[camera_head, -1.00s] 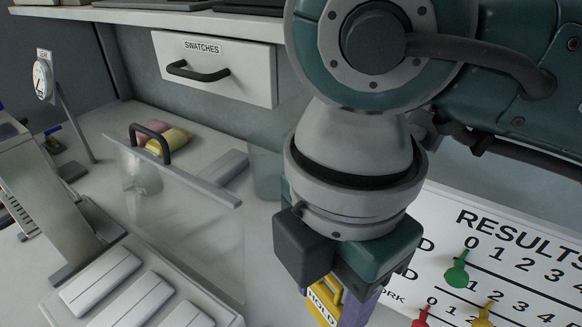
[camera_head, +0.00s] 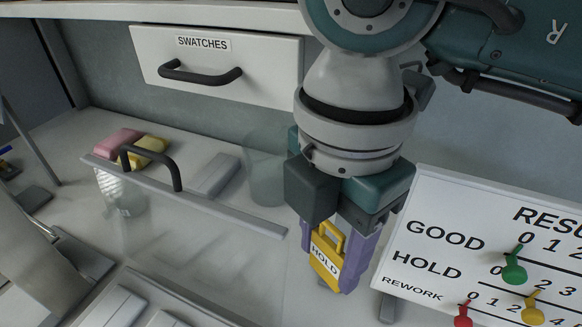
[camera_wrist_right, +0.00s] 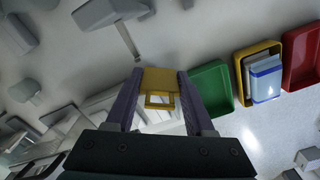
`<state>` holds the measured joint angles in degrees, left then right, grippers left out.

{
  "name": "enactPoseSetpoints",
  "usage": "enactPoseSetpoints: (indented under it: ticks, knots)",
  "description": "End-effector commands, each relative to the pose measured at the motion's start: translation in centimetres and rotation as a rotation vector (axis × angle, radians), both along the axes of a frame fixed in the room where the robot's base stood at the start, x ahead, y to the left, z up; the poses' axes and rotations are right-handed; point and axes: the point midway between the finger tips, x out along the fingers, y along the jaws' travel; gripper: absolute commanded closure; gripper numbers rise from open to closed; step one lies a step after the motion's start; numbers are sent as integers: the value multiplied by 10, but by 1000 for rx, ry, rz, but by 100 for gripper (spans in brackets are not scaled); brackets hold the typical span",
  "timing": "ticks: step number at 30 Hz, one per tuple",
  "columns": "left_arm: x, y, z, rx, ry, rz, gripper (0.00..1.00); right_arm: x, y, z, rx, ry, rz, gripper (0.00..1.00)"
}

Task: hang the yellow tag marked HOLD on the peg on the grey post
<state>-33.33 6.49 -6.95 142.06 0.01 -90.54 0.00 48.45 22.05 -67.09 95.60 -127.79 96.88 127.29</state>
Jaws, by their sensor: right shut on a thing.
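The yellow tag (camera_head: 326,258) carries a white label reading HOLD and has a loop handle at its top. My right gripper (camera_head: 340,262) is shut on it and holds it upright between purple fingers, above the worktop. In the right wrist view the tag (camera_wrist_right: 160,82) sits between the two fingers of the right gripper (camera_wrist_right: 158,95). I cannot make out the grey post and its peg for certain in either view. My left gripper does not show.
A results board (camera_head: 455,235) with green, yellow and red markers stands at the right. A clear guard (camera_head: 185,235) with a black handle is at the left, below the SWATCHES drawer (camera_head: 215,65). The wrist view shows a green tray (camera_wrist_right: 211,88), a yellow tray (camera_wrist_right: 239,62) and a red tray (camera_wrist_right: 300,75).

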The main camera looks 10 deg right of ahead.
Motion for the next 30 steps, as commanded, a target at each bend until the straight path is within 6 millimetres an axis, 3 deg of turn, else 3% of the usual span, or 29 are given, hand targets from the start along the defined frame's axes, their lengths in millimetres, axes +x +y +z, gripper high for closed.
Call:
enactPoseSetpoints:
  ticks: [30]
  knots:
    - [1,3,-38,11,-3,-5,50,48,-33,-8,-1,3,0,98]
